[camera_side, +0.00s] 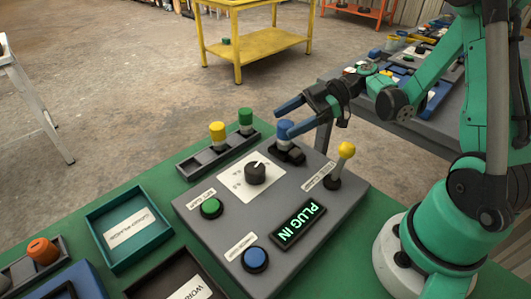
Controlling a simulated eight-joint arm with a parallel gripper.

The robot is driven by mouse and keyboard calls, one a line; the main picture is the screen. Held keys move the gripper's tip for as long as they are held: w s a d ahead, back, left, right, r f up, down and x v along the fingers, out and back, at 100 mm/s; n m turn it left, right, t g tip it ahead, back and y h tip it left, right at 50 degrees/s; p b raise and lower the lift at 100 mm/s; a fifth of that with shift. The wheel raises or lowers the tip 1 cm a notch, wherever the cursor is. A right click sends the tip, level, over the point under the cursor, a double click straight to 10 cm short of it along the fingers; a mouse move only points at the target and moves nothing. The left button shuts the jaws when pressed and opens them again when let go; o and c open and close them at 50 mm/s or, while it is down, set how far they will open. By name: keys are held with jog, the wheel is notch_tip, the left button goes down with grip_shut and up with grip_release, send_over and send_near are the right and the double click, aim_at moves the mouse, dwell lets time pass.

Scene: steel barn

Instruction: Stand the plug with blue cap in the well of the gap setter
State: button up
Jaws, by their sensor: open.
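The plug with blue cap (284,131) is upright at the dark well (293,156) near the back edge of the grey gap setter (226,231). Its pale body shows under the cap, and its foot meets the black well; I cannot tell how deep it sits. My gripper (281,120) is open, its two blue fingers reaching in from the right. One finger is above and behind the cap, and the other is beside the cap at its right. I cannot tell whether that finger touches the cap. The lit display (299,222) reads "PLUG IN".
A rack (205,160) behind the panel holds a yellow-capped plug (217,132) and a green-capped plug (246,117). A yellow-knobbed lever (346,149) stands to the right of the well. A dial (255,173), green button (210,207) and blue button (255,258) are on the panel. A teal tray (108,246) lies left.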

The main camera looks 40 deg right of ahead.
jog(key=v, duration=0.7)
jog(key=a+m+h, duration=0.1)
jog(key=m, duration=0.1)
jog(key=a+m+g+h, duration=0.1)
jog(key=a+m+h, duration=0.2)
jog(key=a, duration=0.1)
jog(key=shift+w+a+m+g, duration=0.1)
jog(key=shift+w+m+g, duration=0.2)
jog(key=shift+w+m, duration=0.1)
jog(key=a+m+t+h, duration=0.1)
jog(key=m+h, duration=0.1)
jog(key=s+a+r+m+t+h, duration=0.1)
jog(key=m+h, duration=0.1)
jog(key=h, duration=0.1)
jog(key=s+a+r+m+t+h, duration=0.1)
jog(key=m+h, duration=0.2)
jog(key=shift+s+a, duration=0.1)
jog(key=shift+a, duration=0.05)
